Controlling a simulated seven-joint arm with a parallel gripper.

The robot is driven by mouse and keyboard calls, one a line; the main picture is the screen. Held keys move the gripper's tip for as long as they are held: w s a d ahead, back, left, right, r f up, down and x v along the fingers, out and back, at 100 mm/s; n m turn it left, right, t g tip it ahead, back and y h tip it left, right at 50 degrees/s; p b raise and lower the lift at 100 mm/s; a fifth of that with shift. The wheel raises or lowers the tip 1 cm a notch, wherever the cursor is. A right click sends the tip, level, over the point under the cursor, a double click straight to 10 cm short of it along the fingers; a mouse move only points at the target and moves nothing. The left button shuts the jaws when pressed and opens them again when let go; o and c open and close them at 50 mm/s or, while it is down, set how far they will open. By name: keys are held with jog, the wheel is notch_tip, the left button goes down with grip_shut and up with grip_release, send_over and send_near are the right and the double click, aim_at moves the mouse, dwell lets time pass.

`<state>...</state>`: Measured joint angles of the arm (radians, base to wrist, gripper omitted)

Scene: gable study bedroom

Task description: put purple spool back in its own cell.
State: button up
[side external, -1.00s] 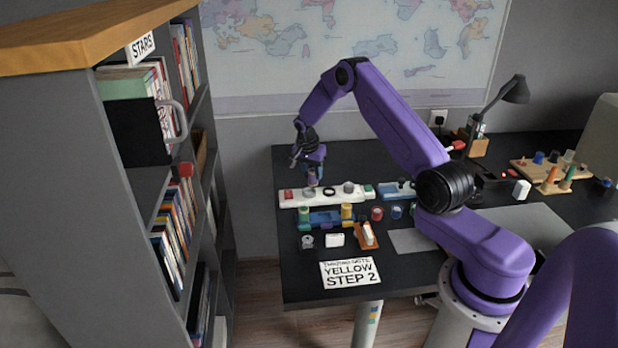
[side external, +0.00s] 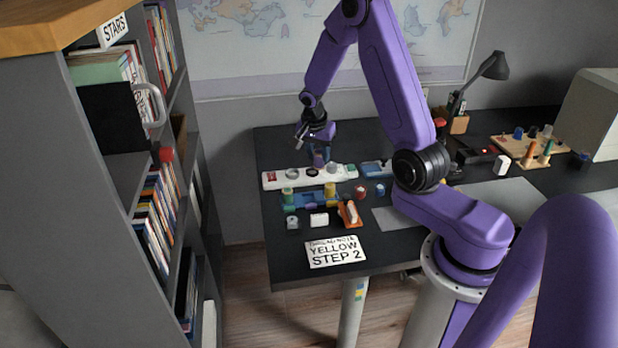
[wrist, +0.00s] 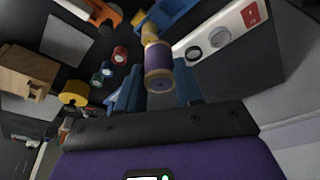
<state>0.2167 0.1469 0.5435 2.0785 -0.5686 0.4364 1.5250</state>
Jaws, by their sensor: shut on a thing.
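The purple spool (wrist: 158,66), with pale tan ends, is held between the blue fingers of my gripper (wrist: 157,84) in the wrist view. In the side view the spool (side external: 319,158) hangs from my gripper (side external: 317,146) above the back of the white strip tray (side external: 275,180); whether it touches is unclear. The tray, also in the wrist view (wrist: 205,31), has a red end and round rings. A blue rack (side external: 311,199) in front holds a green spool (side external: 288,195) and a yellow spool (side external: 330,190). I cannot tell which cell belongs to the purple spool.
Small red (side external: 360,191) and blue (side external: 380,189) spools stand right of the rack. An orange holder (side external: 349,213), a white block (side external: 319,219) and a sign card (side external: 336,252) lie in front. A blue tray (side external: 374,170) is to the right. A bookshelf stands left of the desk.

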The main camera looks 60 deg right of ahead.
jog(key=s+a+f, duration=0.1)
jog(key=s+a, duration=0.4)
jog(key=s, duration=0.4)
send_near(310, 198)
jog(key=shift+s+d, duration=0.15)
jog(key=shift+d, duration=0.45)
jog(key=shift+f, duration=0.25)
jog(key=shift+w+d+f, duration=0.1)
jog(key=shift+w+f, duration=0.05)
jog(key=shift+f, duration=0.7)
jog(key=shift+w+f, duration=0.15)
jog(key=shift+f, duration=0.7)
jog(key=shift+f, duration=0.15)
jog(key=o, duration=1)
